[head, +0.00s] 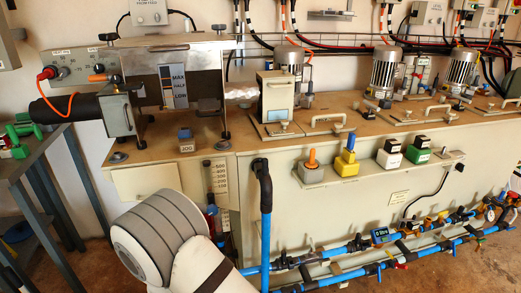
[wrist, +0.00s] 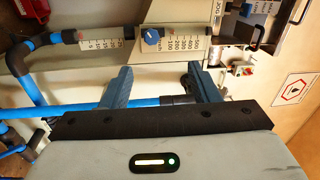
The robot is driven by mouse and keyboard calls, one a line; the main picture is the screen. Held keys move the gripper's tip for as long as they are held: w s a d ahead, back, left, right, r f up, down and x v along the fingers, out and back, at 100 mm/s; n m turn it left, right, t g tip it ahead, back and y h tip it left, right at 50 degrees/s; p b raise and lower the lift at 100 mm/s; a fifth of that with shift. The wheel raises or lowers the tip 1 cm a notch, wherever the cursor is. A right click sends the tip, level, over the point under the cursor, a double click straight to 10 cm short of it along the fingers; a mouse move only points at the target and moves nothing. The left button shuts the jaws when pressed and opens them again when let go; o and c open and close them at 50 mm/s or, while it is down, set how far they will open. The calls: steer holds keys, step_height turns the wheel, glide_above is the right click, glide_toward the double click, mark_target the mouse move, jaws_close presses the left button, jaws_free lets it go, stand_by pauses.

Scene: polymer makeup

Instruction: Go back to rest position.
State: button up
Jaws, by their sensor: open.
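My gripper (wrist: 160,77) shows in the wrist view with its two blue-grey fingers apart and nothing held between them. A blue pipe (wrist: 85,109) with a black end (wrist: 180,100) runs across behind the fingers; I cannot tell how far it is from them. In the head view my rounded grey and white arm fills the lower left, in front of the cabinet, and my gripper cannot be made out there. The upright blue pipe (head: 266,225) with its black bent top stands just right of my arm.
A long beige cabinet (head: 330,220) carries machines and motors on its wooden top. Blue pipes (head: 345,268) with valves run low along its front. A metal machine (head: 170,75) stands at the left, and a dark green table (head: 25,165) is at the far left. Bare floor shows at lower right.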

steer(key=w+d+r+m+g+h+p, duration=0.1)
steer(key=w+d+r+m+h+p, duration=0.15)
steer(key=d+r+m+h, duration=0.5)
steer(key=w+d+r+m+g+h+p, duration=0.1)
steer(key=w+d+r+m+h+p, duration=0.15)
steer(key=d+r+m+h, duration=0.55)
steer(key=s+d+r+m+g+h+p, duration=0.1)
steer(key=s+d+r+m+g+p, duration=0.25)
steer(key=d+m+g, duration=0.45)
steer(key=s+d+r+m+g+h+p, duration=0.25)
steer(key=s+d+r+m+g, duration=0.2)
steer(key=d+m, duration=0.45)
steer(key=s+d+r+m+g+y+p, duration=0.1)
steer(key=s+r+m+g+y+p, duration=0.35)
steer(key=m, duration=0.75)
steer(key=s+a+r+m+t+y+p, duration=0.2)
steer(key=a+r+m+y+p, duration=0.3)
steer(key=r+m+y, duration=0.4)
steer(key=m+y, duration=0.1)
steer(key=m, duration=0.3)
steer(key=shift+a+t+p, duration=0.3)
steer(key=shift+a+t, duration=0.05)
steer(key=shift+t, duration=0.05)
steer(key=shift+s, duration=0.1)
